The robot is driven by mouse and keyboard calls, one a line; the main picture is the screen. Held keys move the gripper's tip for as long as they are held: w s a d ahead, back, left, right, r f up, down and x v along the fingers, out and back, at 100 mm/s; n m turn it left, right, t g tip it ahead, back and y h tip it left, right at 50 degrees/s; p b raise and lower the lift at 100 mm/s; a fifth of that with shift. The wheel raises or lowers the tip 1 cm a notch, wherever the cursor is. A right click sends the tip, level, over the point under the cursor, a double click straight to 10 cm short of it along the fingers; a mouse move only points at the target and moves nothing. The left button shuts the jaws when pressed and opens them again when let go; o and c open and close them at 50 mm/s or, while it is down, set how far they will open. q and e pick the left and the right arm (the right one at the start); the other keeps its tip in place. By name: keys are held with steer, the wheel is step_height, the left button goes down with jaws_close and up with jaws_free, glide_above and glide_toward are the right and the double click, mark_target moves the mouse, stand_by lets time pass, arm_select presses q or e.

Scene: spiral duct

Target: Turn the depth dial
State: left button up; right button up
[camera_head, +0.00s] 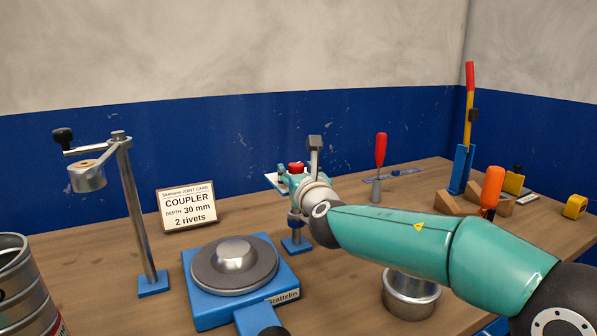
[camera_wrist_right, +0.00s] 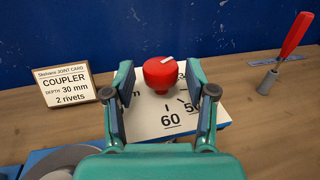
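The depth dial (camera_wrist_right: 159,76) is a red knob with a white pointer mark, on a white scale plate (camera_wrist_right: 145,122) with printed numbers, 60 and a partly covered 50. In the right wrist view the mark points up and to the right. My right gripper (camera_wrist_right: 158,84) is open, one finger on each side of the dial, with a visible gap on both sides. In the head view the red dial top (camera_head: 297,167) shows just behind my right wrist, which hides most of the gripper. My left gripper is not in view.
A joint card (camera_head: 188,207) reads COUPLER, depth 30 mm, 2 rivets. A blue base with a grey disc (camera_head: 235,265) stands in front. A metal post with an arm (camera_head: 135,210) is at left. A red-handled tool (camera_head: 380,160) stands behind my right arm.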

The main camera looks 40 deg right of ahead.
steer(key=shift+r, duration=0.1)
steer(key=shift+s+a, duration=0.1)
steer(key=shift+s, duration=0.15)
steer(key=v, duration=1.1)
steer(key=shift+a, duration=0.15)
steer(key=shift+s, duration=0.1)
